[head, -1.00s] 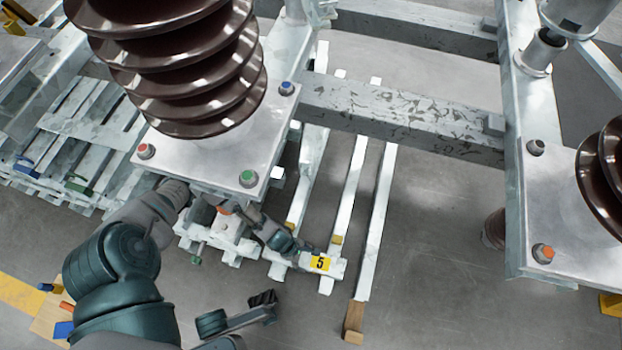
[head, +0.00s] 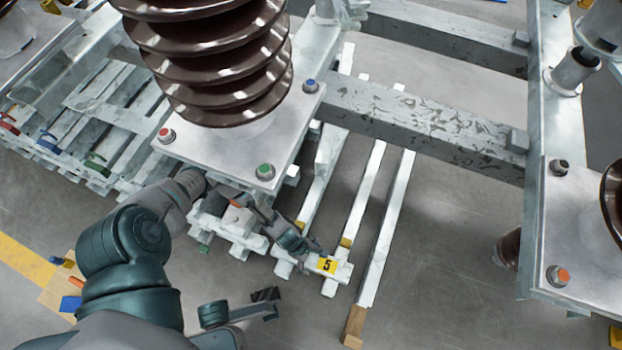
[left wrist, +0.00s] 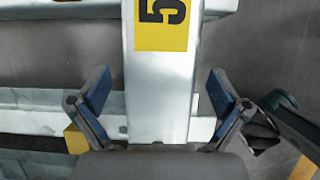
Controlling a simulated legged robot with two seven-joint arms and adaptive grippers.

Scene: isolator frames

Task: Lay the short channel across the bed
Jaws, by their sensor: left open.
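The short channel (head: 343,271) is a pale metal piece with a yellow "5" label, lying crosswise over pale long rails (head: 367,187) of the bed in the head view. In the left wrist view the channel (left wrist: 158,95) runs upright through the picture, above the rails. I cannot tell whether it touches them. My left gripper (head: 308,246) is at the channel beside the label. In the left wrist view its two blue-padded fingers (left wrist: 157,85) stand apart, one on each side of the channel, with gaps visible. A dark part, apparently my right gripper (head: 262,302), shows low in the head view; its jaws are unclear.
A bolted steel plate (head: 215,155) with a brown ribbed insulator (head: 225,75) overhangs my left arm. A grey crossbeam (head: 430,120) spans behind the rails. Slatted pallets (head: 110,110) stand at left. The floor right of the rails is clear.

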